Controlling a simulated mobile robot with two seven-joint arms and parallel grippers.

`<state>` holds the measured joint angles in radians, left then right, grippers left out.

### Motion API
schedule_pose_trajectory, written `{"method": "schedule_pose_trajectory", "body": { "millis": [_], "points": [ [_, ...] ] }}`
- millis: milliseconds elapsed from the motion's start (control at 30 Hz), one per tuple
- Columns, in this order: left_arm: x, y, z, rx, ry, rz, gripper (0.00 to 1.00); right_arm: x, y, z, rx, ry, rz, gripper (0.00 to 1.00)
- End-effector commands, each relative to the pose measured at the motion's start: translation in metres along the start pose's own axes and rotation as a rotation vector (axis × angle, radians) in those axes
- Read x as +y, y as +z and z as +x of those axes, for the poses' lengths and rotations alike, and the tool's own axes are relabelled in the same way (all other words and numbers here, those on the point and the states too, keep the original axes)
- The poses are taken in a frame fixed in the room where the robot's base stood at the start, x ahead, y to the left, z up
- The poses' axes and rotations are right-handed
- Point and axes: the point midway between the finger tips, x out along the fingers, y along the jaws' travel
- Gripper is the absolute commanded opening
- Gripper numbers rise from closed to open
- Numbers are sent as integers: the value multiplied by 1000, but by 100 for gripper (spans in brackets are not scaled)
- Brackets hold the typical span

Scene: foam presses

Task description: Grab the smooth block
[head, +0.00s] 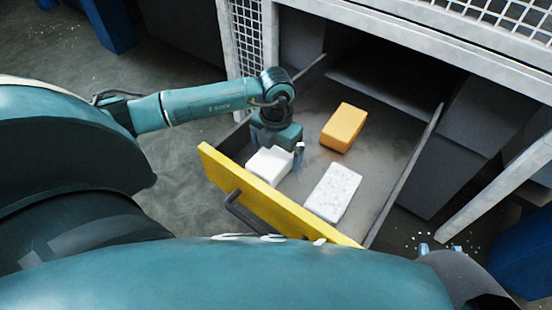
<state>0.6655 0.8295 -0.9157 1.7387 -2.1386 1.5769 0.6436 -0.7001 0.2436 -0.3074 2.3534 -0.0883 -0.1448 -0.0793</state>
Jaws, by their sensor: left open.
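A plain white block (268,166) with no visible speckles lies in the open drawer, near its yellow front. My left gripper (285,157) is open and points down at this block's far right end. One finger shows on the right side of the block; the other is hidden, and I cannot tell whether either touches it. A white block with grey speckles (332,193) lies to the right. An orange block (343,127) lies farther back. My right gripper (440,249) shows only as small bluish tips at the lower right; the rest of it is hidden.
The drawer has a yellow front (262,193) with a dark handle (243,215) and grey side walls (408,170). A metal frame with wire mesh (247,40) rises behind and left of the drawer. The drawer floor between the blocks is clear.

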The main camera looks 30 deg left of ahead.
Motion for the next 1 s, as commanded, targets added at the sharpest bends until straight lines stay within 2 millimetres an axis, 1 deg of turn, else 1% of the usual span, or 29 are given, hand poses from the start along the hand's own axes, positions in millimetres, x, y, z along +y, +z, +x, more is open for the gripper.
{"method": "schedule_pose_trajectory", "body": {
  "millis": [33, 100, 333, 367, 900, 933, 1000],
  "points": [
    [0, 0, 8, 1, 0, -1, 98, -1, 1, 0, 11, -1, -5, 36],
    [0, -1, 11, 1, 0, -1, 98, -1, 0, 1, 20, -1, -8, 36],
    [0, 0, 12, 0, 0, 0, 98, -1, -1, 1, 25, -1, -8, 36],
    [0, 0, 11, 0, 0, 0, 97, -1, -1, 1, 25, -1, -8, 36],
    [0, 0, 11, 0, 0, 0, 52, -1, -1, 0, 24, -1, -8, 36],
    [0, 0, 11, 0, 0, 0, 50, -1, -1, 0, 24, -1, -8, 36],
    [0, 0, 11, 0, 0, 0, 50, -1, -1, 0, 23, -1, -8, 36]
  ]
}}
